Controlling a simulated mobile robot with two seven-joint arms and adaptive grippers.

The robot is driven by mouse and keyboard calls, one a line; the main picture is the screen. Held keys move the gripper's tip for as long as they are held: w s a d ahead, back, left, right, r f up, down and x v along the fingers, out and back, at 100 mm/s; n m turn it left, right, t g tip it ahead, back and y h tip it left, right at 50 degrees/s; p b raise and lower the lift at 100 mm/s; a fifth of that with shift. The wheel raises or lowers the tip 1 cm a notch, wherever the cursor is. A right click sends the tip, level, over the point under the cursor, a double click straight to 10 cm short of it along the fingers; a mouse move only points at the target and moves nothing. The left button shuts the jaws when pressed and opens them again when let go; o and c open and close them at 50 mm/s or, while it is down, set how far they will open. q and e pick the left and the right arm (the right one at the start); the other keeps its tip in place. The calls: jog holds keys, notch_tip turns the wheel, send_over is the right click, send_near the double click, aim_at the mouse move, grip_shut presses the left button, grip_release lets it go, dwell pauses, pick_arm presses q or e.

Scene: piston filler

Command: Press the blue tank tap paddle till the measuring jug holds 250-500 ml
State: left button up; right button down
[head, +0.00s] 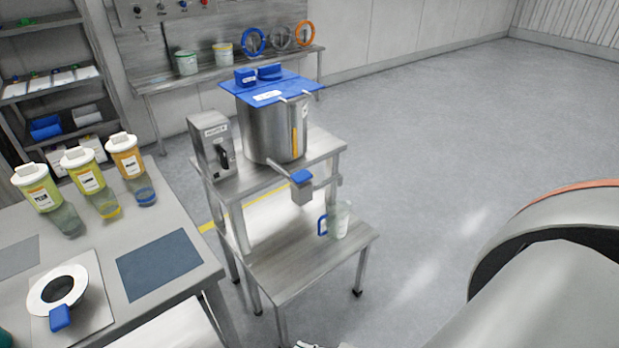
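The steel tank (262,133) with a blue lid (290,88) stands on the upper shelf of a steel stand. Its tap (303,194) juts out at the front, with the blue tap paddle (301,176) on top. The clear measuring jug (341,219) with a blue handle (322,226) stands upright on the lower shelf, below and slightly right of the tap. Its level and marks are too small to read. My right arm fills the lower right. A small sliver at the bottom edge may be its gripper (312,345); its state is unclear. My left gripper is out of view.
A grey control box (211,146) stands left of the tank. The left table (108,273) holds several lidded containers, a blue-grey mat (160,265) and a round plate with a blue handle (60,300). Open floor lies right of the stand. A wall bench (230,78) is behind.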

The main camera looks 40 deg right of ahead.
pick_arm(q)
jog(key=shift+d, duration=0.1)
pick_arm(e)
jog(key=shift+d, duration=0.1)
